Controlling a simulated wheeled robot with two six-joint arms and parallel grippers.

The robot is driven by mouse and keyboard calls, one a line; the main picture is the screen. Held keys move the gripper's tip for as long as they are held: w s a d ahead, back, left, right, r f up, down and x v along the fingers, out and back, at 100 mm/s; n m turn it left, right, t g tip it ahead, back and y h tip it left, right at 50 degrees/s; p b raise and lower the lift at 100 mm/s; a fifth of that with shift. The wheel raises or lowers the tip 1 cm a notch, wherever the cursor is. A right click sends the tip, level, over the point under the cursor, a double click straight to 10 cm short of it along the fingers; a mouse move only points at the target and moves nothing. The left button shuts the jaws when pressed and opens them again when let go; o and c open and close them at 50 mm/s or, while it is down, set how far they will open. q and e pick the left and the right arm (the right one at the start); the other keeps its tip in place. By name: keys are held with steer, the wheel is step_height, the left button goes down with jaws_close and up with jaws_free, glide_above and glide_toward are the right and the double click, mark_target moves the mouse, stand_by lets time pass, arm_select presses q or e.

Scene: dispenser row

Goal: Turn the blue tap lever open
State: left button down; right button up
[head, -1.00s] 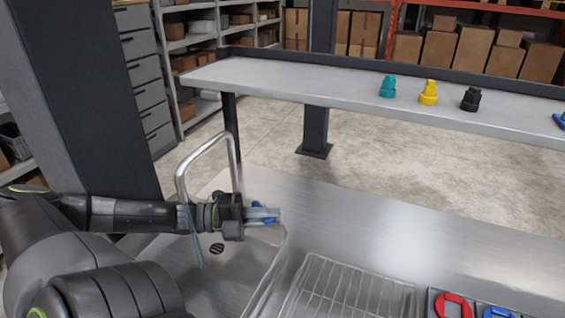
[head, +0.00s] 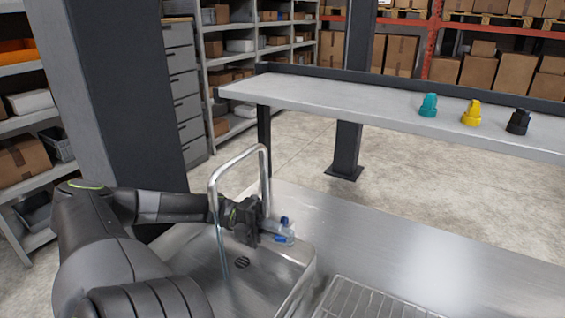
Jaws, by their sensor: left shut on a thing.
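The tap's silver arched spout (head: 241,160) stands at the sink, behind my left gripper. A thin, see-through bluish stream (head: 221,250) runs down from the spout's left end into the sink. My left gripper (head: 277,231) is shut at the right of the spout. Small blue parts of the tap lever (head: 284,220) show at its fingertips, beside a pale, glassy piece. The fingers hide much of the lever, so its exact angle is hard to tell. My right gripper is out of view.
The steel sink (head: 215,285) has a dark drain (head: 242,263) below the gripper. A wire rack (head: 365,302) lies at the front right. Teal (head: 428,105), yellow (head: 471,113) and black (head: 518,122) nozzle-like pieces stand on the raised shelf (head: 350,106). The counter's middle is clear.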

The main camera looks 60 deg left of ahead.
arm_select(q)
steer(key=c, duration=1.7)
jaws_free()
